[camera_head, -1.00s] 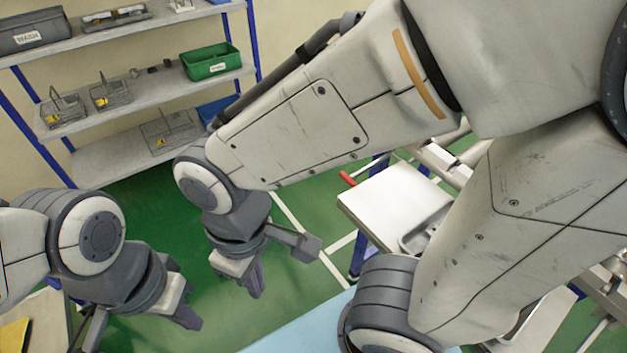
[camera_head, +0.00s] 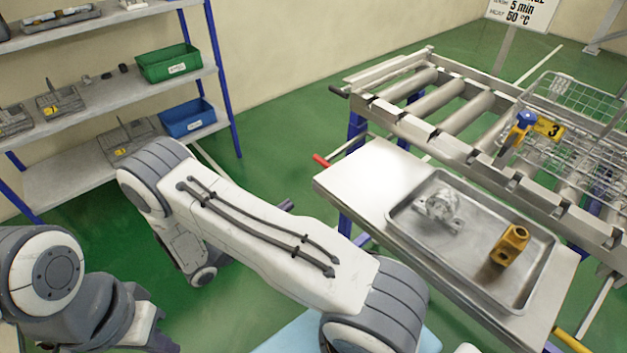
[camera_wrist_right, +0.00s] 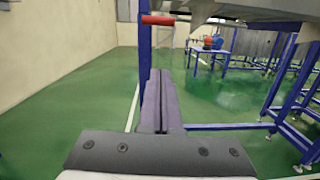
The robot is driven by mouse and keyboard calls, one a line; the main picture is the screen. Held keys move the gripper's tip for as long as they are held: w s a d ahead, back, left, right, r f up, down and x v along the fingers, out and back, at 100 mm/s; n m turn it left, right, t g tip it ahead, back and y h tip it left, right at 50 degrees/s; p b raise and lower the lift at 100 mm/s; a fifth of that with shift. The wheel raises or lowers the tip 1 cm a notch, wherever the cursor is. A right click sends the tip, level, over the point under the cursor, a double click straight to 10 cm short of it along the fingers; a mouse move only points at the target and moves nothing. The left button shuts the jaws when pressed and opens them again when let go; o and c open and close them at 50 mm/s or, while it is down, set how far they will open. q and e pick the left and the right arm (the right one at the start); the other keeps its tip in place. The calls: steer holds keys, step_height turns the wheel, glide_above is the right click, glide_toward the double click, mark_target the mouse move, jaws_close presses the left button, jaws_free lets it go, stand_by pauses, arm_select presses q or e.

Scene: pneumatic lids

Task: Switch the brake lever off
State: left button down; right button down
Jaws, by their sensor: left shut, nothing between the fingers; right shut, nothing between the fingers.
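A lever with a red grip (camera_head: 321,160) sticks out from the left side of the roller conveyor's frame, just beyond the white side table. The red grip also shows in the right wrist view (camera_wrist_right: 158,20), at the top, straight beyond my fingertips. My right gripper (camera_wrist_right: 158,75) is shut and empty, pointing towards the red grip, with a gap that I cannot judge. In the head view my right forearm hides most of this gripper. My left gripper (camera_head: 155,335) is shut and empty at the lower left, far from the lever.
The side table (camera_head: 345,185) carries a metal tray (camera_head: 400,222) with a grey casting (camera_head: 438,208) and a yellow part (camera_head: 511,245). A wire basket (camera_head: 575,100) stands on the conveyor (camera_head: 470,155). A yellow handle (camera_head: 570,340) shows lower right. Shelves (camera_head: 70,185) stand left; green floor lies between.

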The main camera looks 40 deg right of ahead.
steer(key=w+d+r+p, duration=0.1)
steer(key=d+r+p, duration=0.2)
steer(key=d, duration=0.7)
steer(key=shift+d+r+n+t, duration=0.3)
steer(key=shift+r+n+t, duration=0.1)
steer(key=shift+r, duration=0.3)
steer(key=r+y+p, duration=0.1)
steer(key=r+p, duration=0.1)
steer(key=p, duration=0.1)
steer(key=shift+a+r, duration=0.2)
